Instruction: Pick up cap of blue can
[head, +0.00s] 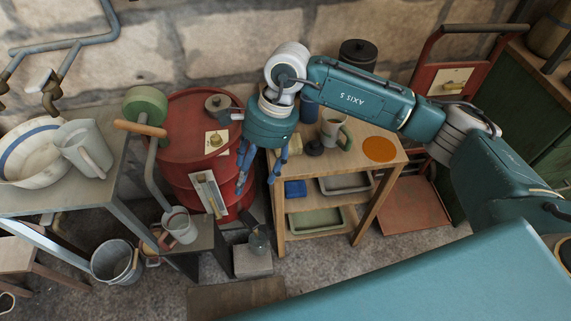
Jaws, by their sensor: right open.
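A blue can (309,112) stands on the wooden shelf table (352,170), its top hidden behind my right arm. A small dark round piece (315,148), possibly the cap, lies on the tabletop in front of the can. Whether the can has anything on its top cannot be told. My right gripper (261,177) points down with its blue fingers spread, open and empty. It hangs between the red drum and the left edge of the table, to the left of the can and the dark piece. My left gripper is not in view.
A mug with a green handle (333,126) stands right of the can, with an orange disc (380,149) further right. A yellowish piece (295,143) lies near the table's left edge. A red drum (180,150) stands left; a black lidded pot (358,53) is behind.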

